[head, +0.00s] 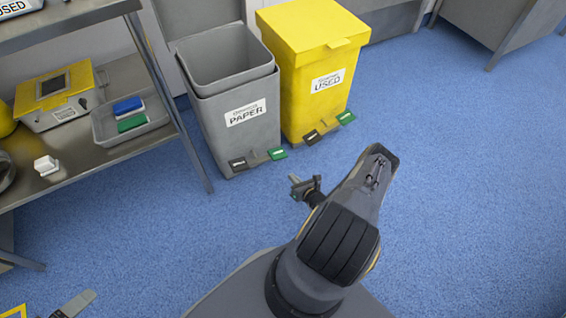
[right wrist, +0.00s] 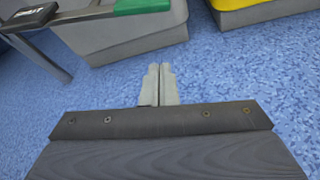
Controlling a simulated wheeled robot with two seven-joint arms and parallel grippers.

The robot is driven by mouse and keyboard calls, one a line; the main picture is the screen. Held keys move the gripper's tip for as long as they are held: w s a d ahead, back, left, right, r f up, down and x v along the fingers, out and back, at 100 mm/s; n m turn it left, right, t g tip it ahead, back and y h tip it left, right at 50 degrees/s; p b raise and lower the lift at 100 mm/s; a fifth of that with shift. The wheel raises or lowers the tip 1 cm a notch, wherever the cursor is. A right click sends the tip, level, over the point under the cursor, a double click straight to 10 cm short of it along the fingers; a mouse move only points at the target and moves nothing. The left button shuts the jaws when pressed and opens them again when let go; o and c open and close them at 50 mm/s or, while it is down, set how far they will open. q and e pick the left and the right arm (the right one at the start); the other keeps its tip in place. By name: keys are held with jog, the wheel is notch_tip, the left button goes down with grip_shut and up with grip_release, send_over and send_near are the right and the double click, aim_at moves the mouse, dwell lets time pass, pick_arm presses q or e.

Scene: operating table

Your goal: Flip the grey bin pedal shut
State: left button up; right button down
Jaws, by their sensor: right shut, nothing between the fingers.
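The grey bin (head: 235,120), labelled PAPER, stands on the blue floor with its top open. Its pedal (head: 258,159) is at the front foot, with a dark left part and a green right part. In the right wrist view the pedal's green part (right wrist: 143,6) and dark part (right wrist: 32,15) show at the top edge, beyond my fingers. My right gripper (head: 294,181) is shut and empty, in front of and to the right of the pedal, apart from it. Its closed fingers also show in the right wrist view (right wrist: 158,72). My left gripper is not clearly seen.
A yellow bin (head: 318,95), labelled USED, stands close to the right, with its own pedal (head: 330,127). A metal shelf rack (head: 85,165) with a tray and boxes stands left, its leg near the grey bin. The floor (head: 470,170) to the right is clear.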

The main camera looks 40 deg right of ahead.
jog(key=shift+f, duration=0.1)
jog(key=b+x, duration=0.4)
jog(key=x, duration=0.5)
jog(key=shift+w+f+b, duration=0.25)
jog(key=shift+b, duration=0.1)
jog(key=r, duration=0.2)
jog(key=d+r, duration=0.1)
jog(key=r, duration=0.1)
jog(key=shift+w+r, duration=0.1)
jog(key=shift+r, duration=0.05)
